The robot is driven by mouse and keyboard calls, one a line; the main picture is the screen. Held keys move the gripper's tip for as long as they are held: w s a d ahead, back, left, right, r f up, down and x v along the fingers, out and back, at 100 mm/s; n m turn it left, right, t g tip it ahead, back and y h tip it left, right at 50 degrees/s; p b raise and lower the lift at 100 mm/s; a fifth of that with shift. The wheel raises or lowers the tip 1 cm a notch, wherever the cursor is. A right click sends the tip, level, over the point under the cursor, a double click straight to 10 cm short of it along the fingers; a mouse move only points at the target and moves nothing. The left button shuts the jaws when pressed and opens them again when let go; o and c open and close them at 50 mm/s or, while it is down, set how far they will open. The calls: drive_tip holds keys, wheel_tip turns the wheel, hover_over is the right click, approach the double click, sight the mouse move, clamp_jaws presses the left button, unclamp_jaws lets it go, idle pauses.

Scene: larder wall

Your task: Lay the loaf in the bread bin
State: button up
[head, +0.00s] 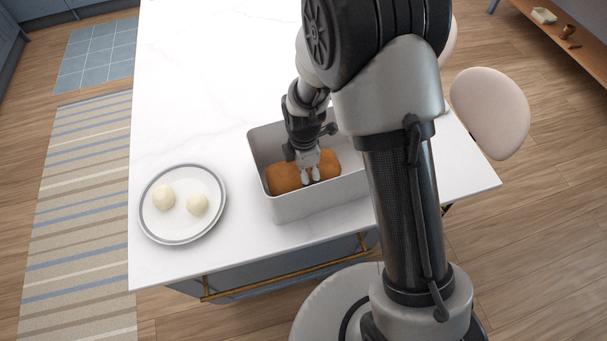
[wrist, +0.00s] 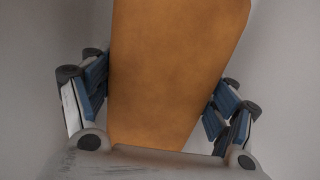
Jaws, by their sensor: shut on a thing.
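The loaf (head: 285,178) is a brown-orange oblong block. In the head view it is inside the light grey bread bin (head: 297,207), an open box on the white counter. My gripper (head: 310,178) reaches down into the bin and is shut on the loaf, with its fingers at the loaf's middle. In the wrist view the loaf (wrist: 178,70) fills the space between the two blue-padded fingers, with the bin's grey walls (wrist: 60,40) around it. Whether the loaf rests on the bin's floor I cannot tell. My arm hides the bin's right part.
A white plate (head: 180,231) with a grey rim stands left of the bin, holding two pale round balls (head: 163,197). The counter (head: 215,70) behind is clear. A brass rail (head: 285,268) runs along the counter's front. A pale stool seat (head: 490,112) is at right.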

drive_tip(key=shift+f, duration=0.6)
drive_tip(key=shift+f, duration=0.1)
drive_tip(key=o, duration=1.4)
